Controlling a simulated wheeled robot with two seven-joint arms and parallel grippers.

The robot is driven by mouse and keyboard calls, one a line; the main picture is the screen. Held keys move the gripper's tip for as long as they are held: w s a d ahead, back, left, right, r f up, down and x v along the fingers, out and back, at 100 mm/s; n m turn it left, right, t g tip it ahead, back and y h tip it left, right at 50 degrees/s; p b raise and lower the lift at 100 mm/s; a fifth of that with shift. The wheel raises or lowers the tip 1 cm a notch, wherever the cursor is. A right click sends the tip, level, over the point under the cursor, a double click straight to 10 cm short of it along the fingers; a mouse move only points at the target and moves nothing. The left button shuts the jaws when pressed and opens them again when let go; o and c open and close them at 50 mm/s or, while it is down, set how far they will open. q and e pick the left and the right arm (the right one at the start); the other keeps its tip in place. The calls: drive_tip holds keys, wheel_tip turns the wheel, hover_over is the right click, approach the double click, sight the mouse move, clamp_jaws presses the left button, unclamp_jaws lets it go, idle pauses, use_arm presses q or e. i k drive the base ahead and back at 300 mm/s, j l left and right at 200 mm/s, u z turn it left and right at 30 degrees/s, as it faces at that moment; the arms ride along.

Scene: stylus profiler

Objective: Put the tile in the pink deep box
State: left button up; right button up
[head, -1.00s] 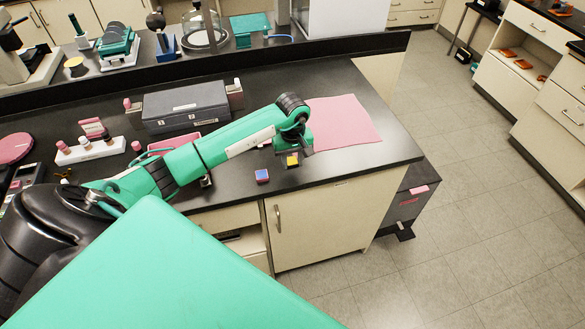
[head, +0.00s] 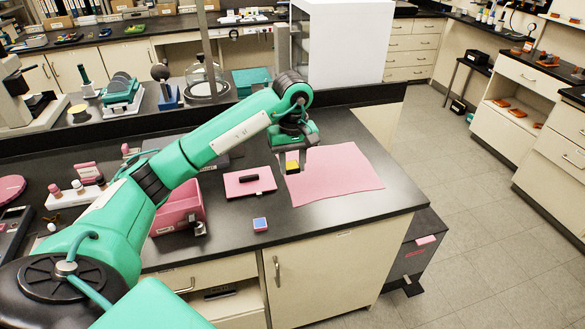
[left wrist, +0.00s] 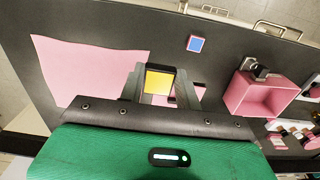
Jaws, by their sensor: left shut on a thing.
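My left gripper (head: 293,152) is shut on a small yellow-topped tile (head: 292,167). The yellow face of the tile also shows between the fingers in the left wrist view (left wrist: 159,82). In the head view the gripper is by the left edge of the pink mat; the exact gap below the tile cannot be told. The pink deep box (head: 190,222) stands open at the front left of the bench, partly hidden by my left arm. In the left wrist view the box (left wrist: 268,97) is on the right, apart from the gripper, and its inside looks empty. My right gripper is not in view.
A small blue-topped block (head: 260,224) lies near the bench front. A pink plate with a black handle (head: 240,188) lies between box and gripper. The pink mat (head: 345,180) lies flat on the right. A white rack (head: 75,197) with several bottles is at left.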

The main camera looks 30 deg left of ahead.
sight(178, 222)
drive_tip(key=k+j, duration=0.15)
drive_tip(key=j, duration=0.2)
drive_tip(key=k+j, duration=0.15)
drive_tip(key=j, duration=0.25)
drive_tip(key=k+j, duration=0.15)
drive_tip(key=j, duration=0.2)
drive_tip(key=k+j, duration=0.15)
drive_tip(key=j, duration=0.25)
